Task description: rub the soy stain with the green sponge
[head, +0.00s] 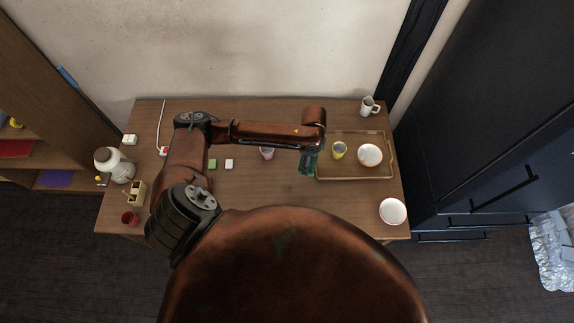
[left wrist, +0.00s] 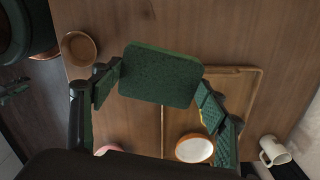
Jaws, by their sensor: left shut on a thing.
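In the left wrist view, the green sponge (left wrist: 160,75) is a dark green rounded slab held between the two fingers of my left gripper (left wrist: 158,92). In the head view, my left gripper (head: 308,166) is over the left edge of the tray, fingers pointing down. The sponge is hard to tell from the green finger pads there. My right gripper is in neither view.
A pink cup (head: 267,153), small green block (head: 212,163) and white block (head: 229,164) lie left.

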